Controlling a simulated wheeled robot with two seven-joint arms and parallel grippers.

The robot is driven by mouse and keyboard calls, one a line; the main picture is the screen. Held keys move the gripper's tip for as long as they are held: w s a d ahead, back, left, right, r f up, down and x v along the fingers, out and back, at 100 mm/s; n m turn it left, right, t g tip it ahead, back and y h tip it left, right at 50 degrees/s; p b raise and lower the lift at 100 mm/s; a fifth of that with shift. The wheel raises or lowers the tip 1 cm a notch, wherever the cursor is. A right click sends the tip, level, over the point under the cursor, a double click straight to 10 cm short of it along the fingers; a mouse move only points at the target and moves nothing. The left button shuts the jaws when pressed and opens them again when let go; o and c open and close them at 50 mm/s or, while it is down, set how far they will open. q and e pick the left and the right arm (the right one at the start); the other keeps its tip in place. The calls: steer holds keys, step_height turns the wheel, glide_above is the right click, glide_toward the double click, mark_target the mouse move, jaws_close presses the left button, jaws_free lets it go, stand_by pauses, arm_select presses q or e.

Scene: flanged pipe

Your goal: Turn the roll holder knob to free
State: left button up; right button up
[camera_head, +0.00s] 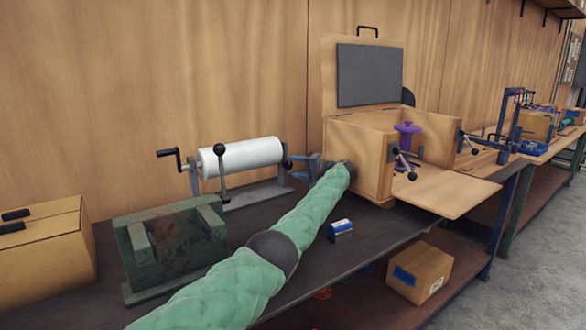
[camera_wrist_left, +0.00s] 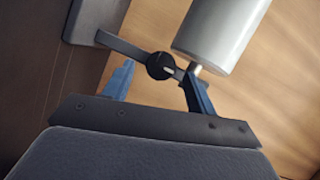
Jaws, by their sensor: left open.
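The roll holder (camera_head: 255,194) stands on the dark bench and carries a white roll (camera_head: 245,157). In the left wrist view, its round black knob (camera_wrist_left: 159,66) with a small pale mark sits on the end bracket, beside the shaft of the roll (camera_wrist_left: 215,35). My left gripper (camera_head: 296,167) reaches the right end of the holder, with its blue fingers open. In the left wrist view, the knob appears between the fingers (camera_wrist_left: 158,75); I cannot tell whether they touch it. In the head view, the knob is not clearly visible. My right gripper is not in view.
A crank handle (camera_head: 170,154) and a black-ball lever (camera_head: 219,151) are on the holder. A green metal block (camera_head: 172,243) stands in front. An open wooden box (camera_head: 362,158) is just right of my gripper. A small blue-and-white item (camera_head: 340,230) lies on the bench.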

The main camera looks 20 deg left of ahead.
arm_select(q)
steer(key=v, duration=0.5)
steer(key=shift+s+d, duration=0.15)
steer(key=shift+d, duration=0.15)
